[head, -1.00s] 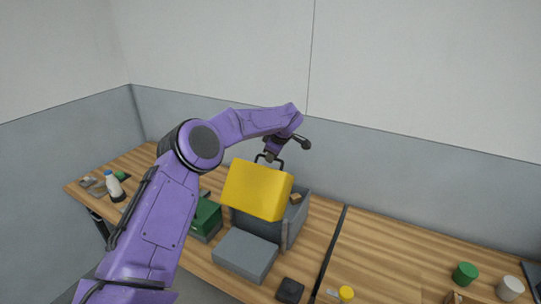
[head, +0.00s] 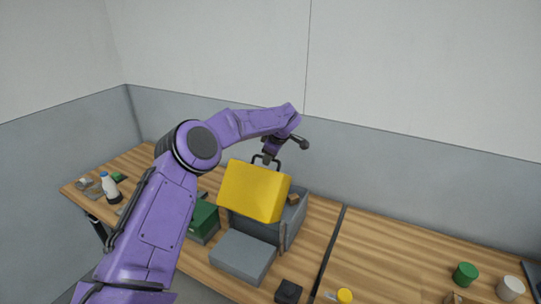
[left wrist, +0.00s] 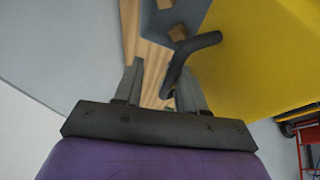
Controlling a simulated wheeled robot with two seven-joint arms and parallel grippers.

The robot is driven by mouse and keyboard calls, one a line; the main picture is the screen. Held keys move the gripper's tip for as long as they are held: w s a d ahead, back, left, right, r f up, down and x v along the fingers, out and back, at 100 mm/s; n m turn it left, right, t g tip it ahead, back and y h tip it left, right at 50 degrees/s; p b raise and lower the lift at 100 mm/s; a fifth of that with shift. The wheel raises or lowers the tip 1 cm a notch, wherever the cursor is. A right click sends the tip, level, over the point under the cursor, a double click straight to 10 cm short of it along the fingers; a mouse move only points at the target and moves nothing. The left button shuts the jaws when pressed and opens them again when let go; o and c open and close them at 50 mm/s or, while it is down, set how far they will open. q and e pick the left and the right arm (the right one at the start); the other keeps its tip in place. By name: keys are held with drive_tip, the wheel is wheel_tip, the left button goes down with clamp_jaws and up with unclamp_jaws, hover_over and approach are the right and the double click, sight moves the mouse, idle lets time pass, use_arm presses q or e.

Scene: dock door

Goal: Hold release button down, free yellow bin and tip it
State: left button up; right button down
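The yellow bin (head: 254,191) is tilted over a grey open crate (head: 296,221), and it fills the upper right of the left wrist view (left wrist: 262,55). Its dark handle (left wrist: 195,47) points up toward my left gripper (head: 266,158). In the left wrist view my left gripper's fingers (left wrist: 158,85) stand apart, with the handle's bar by the right finger and a gap at the left one. I cannot tell whether they touch. The bin's inside is hidden. I cannot make out a release button. My right gripper is out of view.
Small brown blocks lie in the crate, one showing in the head view (head: 293,199). A grey box (head: 243,257), a green box (head: 203,219) and a black block (head: 288,291) stand nearby. A white bottle (head: 110,187) is at left.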

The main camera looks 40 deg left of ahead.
use_arm(q)
drive_tip(key=b+v, duration=0.3)
drive_tip(key=v, duration=0.7)
drive_tip(key=shift+r, duration=0.25)
drive_tip(key=shift+d, duration=0.15)
